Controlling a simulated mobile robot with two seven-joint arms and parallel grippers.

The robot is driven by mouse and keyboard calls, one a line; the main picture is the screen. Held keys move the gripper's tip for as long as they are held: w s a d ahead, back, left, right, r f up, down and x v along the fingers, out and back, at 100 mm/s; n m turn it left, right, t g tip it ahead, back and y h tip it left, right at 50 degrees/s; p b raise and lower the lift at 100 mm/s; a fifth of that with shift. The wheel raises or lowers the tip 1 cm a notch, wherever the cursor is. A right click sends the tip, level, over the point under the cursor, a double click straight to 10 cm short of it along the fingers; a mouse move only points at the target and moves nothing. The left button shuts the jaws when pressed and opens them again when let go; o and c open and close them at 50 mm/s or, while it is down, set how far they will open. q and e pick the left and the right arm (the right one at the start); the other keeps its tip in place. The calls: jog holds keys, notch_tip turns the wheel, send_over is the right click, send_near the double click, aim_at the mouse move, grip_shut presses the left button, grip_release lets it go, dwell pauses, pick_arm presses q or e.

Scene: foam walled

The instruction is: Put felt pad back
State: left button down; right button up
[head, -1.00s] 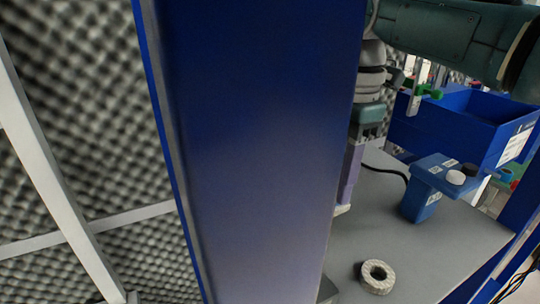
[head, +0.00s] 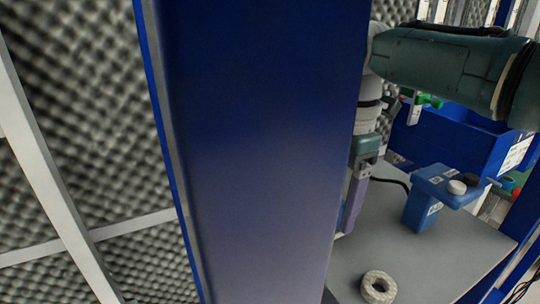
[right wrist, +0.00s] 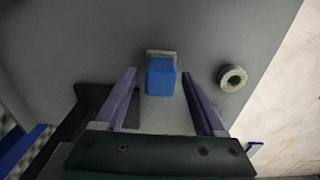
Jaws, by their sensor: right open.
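In the right wrist view a blue block (right wrist: 161,78) with a grey rough layer (right wrist: 160,54) along its far edge stands on the grey tabletop; it looks like the felt pad, though I cannot be sure. My right gripper (right wrist: 160,74) is open, its two purple fingers to the left and right of the block with gaps on both sides. In the head view one purple finger of my right gripper (head: 353,203) shows beside a blue post, and the block is not visible there. My left gripper is not in view.
A pale ring-shaped roll (head: 379,287) lies on the grey table (head: 440,262), right of the block in the wrist view (right wrist: 232,77). A blue stand (head: 422,208) with white and black round tops and a blue bin (head: 460,140) are behind. A wide blue post (head: 255,150) blocks much of the head view.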

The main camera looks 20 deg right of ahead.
notch_tip(320, 180, up, 12)
jog(key=b, duration=0.3)
jog(key=shift+d+f, duration=0.15)
jog(key=shift+d, duration=0.1)
